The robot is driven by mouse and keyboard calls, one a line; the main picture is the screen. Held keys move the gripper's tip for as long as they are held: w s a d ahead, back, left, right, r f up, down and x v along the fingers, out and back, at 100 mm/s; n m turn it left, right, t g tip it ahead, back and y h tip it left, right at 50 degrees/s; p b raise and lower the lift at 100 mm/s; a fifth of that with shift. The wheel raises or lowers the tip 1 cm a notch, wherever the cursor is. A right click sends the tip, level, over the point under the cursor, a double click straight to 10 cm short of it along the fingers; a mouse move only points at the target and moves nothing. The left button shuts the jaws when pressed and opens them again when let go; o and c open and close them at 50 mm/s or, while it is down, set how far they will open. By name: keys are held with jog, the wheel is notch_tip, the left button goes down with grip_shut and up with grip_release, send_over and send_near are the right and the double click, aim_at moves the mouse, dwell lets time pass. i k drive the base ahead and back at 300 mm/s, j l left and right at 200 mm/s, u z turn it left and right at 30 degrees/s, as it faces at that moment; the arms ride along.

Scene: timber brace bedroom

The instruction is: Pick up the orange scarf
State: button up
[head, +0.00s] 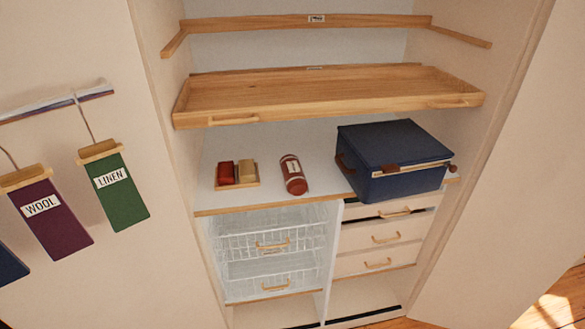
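I cannot make out an orange scarf in the head view. A dark red cylinder with a pale label (293,176) lies on the wardrobe's white middle shelf (270,145); I cannot tell what it is. Left of it is a small wooden tray (238,186) holding a red block (226,173) and a tan block (247,171). My gripper is not in view.
A navy case (390,155) with a wooden bar stands at the shelf's right. A pull-out wooden tray (330,92) hangs above. Below are wire baskets (270,246) and pale drawers (385,240). Labelled fabric swatches (114,190) hang on the left door. Doors stand open.

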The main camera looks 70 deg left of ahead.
aim_at(296, 184)
jog(key=j+u, duration=0.1)
jog(key=u, duration=2.25)
jog(key=i+j+z, duration=0.1)
jog(key=j, duration=0.25)
jog(key=i+j+z, duration=0.1)
jog(key=i+j, duration=0.15)
jog(key=i+j+z, duration=0.1)
jog(key=j, duration=0.4)
jog(key=i+j, duration=0.15)
jog(key=j, duration=0.25)
jog(key=i+j+z, duration=0.15)
jog(key=j, duration=0.25)
